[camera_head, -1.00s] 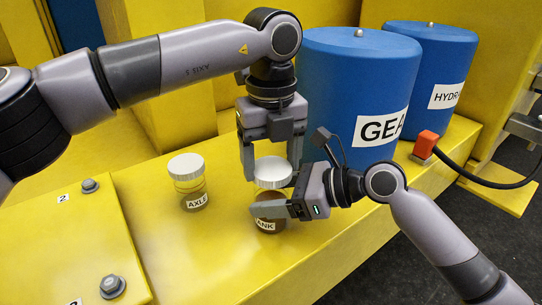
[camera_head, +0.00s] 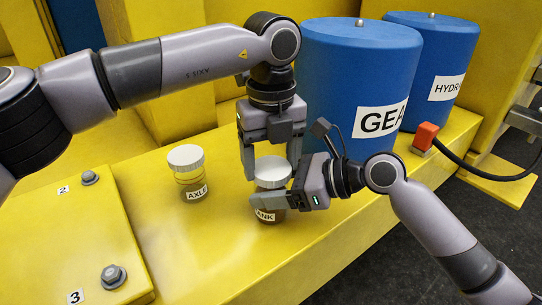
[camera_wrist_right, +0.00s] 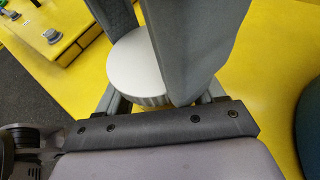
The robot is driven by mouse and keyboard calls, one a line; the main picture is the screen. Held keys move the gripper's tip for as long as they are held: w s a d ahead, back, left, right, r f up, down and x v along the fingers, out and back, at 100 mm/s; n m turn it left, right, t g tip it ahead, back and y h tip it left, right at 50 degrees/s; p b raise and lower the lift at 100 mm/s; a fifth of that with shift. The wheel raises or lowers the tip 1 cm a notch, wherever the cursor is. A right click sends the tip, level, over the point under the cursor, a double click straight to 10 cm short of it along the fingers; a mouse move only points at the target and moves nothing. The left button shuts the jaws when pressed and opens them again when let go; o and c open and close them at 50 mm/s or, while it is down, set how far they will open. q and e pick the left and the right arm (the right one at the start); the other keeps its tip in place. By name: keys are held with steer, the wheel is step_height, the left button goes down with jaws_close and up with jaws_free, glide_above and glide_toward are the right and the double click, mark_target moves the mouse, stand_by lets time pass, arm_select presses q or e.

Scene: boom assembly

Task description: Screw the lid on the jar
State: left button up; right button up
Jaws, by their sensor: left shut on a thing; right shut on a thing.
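A jar with a label reading "ANK" (camera_head: 266,217), its first letter cut off, stands upright on the yellow surface. My right gripper (camera_head: 274,197) is shut on its body from the right, one finger across its front. A white ribbed lid (camera_head: 272,170) sits level at the jar's top; the finger hides the join, so I cannot tell how it seats. My left gripper (camera_head: 271,164) points down from above and is shut on the lid, one finger each side. The right wrist view shows the lid (camera_wrist_right: 137,66) between grey fingers.
A second jar (camera_head: 188,180), labelled "AXLE" with a white lid, stands to the left. Two blue cylinders (camera_head: 340,75) (camera_head: 440,65) stand behind on the right. A bolted yellow plate (camera_head: 60,235) is at front left. An orange connector (camera_head: 425,137) has a black cable.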

arm_select(q)
steer(key=shift+s+f, duration=0.1)
steer(key=shift+f, duration=0.35)
steer(key=shift+f, duration=0.3)
steer(key=shift+s+f, duration=0.15)
steer(key=shift+f, duration=0.35)
stand_by(2.2)
steer(key=shift+r, duration=0.35)
steer(key=shift+a+r, duration=0.1)
steer(key=shift+r, duration=0.15)
stand_by(0.9)
